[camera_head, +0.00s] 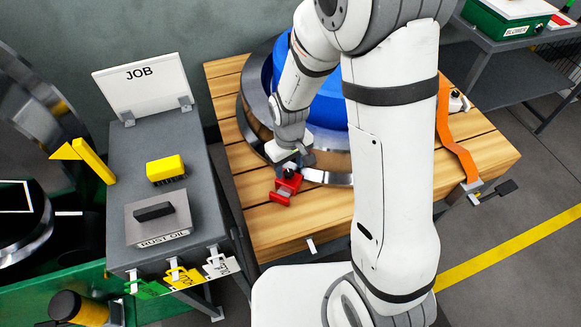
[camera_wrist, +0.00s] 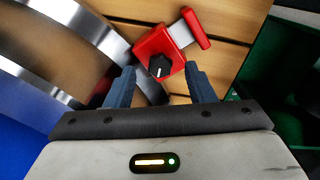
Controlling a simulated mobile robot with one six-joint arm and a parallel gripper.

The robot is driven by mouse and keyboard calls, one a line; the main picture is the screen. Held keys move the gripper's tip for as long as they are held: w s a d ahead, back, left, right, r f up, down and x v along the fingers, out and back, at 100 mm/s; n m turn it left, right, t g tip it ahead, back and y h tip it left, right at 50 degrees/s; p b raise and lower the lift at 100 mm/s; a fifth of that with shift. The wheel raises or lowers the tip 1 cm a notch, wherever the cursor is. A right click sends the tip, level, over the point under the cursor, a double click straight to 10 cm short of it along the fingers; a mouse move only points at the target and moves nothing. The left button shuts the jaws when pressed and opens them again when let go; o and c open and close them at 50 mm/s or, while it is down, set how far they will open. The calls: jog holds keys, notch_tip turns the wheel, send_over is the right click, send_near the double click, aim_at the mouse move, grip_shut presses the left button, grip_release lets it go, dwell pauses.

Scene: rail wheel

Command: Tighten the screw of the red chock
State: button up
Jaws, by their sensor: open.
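The red chock (camera_head: 286,186) sits on the wooden table against the steel rim of the wheel (camera_head: 254,120). In the wrist view the red chock (camera_wrist: 183,38) carries a black knob-like screw (camera_wrist: 159,66) with a white mark on its top. My gripper (camera_head: 294,163) is over the chock in the head view. In the wrist view my gripper (camera_wrist: 161,82) is open, with one finger on each side of the black screw and a gap on both sides. Whether the fingertips are level with the screw cannot be told.
The wooden table (camera_head: 480,130) has an orange strap (camera_head: 456,150) on its right. A grey cart (camera_head: 125,225) stands at left with a JOB sign (camera_head: 145,86), a yellow brush (camera_head: 166,169) and a rust oil tin (camera_head: 158,222). The table's front left is bare.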

jog(key=shift+f, duration=1)
jog(key=c, duration=1)
